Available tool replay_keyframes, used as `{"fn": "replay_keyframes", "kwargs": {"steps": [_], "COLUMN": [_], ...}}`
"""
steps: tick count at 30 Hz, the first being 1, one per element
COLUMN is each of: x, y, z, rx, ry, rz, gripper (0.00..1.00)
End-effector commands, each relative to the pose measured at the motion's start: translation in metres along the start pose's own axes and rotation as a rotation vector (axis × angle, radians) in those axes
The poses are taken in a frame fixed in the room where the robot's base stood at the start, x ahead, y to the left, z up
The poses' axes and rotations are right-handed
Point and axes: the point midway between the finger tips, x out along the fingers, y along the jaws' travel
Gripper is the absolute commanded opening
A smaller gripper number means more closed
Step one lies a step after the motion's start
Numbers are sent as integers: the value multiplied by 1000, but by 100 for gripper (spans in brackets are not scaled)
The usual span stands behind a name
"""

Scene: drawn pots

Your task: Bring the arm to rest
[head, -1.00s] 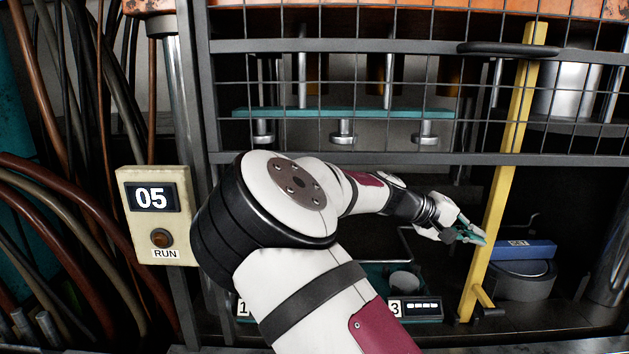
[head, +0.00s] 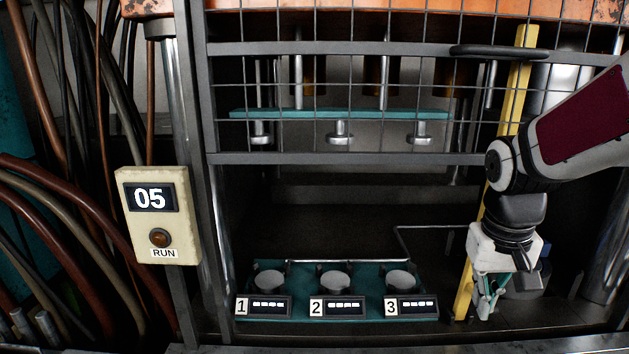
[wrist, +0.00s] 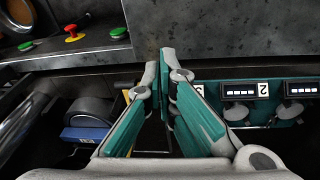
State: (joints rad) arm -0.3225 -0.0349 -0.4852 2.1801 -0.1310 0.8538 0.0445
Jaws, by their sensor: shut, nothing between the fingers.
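My gripper (head: 487,308) is at the right in the head view, pointing down in front of the yellow post (head: 465,290). Its teal and grey fingers also show in the wrist view (wrist: 165,60), with the tips close together and nothing held. My arm reaches in from the right edge and hides part of the yellow post and most of what lies behind it.
A teal tray (head: 310,311) with three round pots and displays 1, 2 and 3 stands left of my gripper. A mesh guard (head: 340,160) hangs above. A RUN box (head: 160,215) reading 05 is at left. A blue block (wrist: 84,134) shows in the wrist view.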

Motion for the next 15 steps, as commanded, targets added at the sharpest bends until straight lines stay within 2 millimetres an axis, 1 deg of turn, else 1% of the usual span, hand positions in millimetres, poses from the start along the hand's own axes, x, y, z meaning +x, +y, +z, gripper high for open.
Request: {"fn": "replay_keyframes", "kwargs": {"steps": [1,6,8,12,15], "x": [-14,-52,-65,-90,-104], "y": [-4,-20,-25,-36,-43], "z": [11,46,60,94,117], "rx": [-3,-38,-50,-78,-91], "ry": [30,124,160,243,291], "rz": [-32,-102,-115,-125,-126], "gripper": [0,0,0,0,0]}}
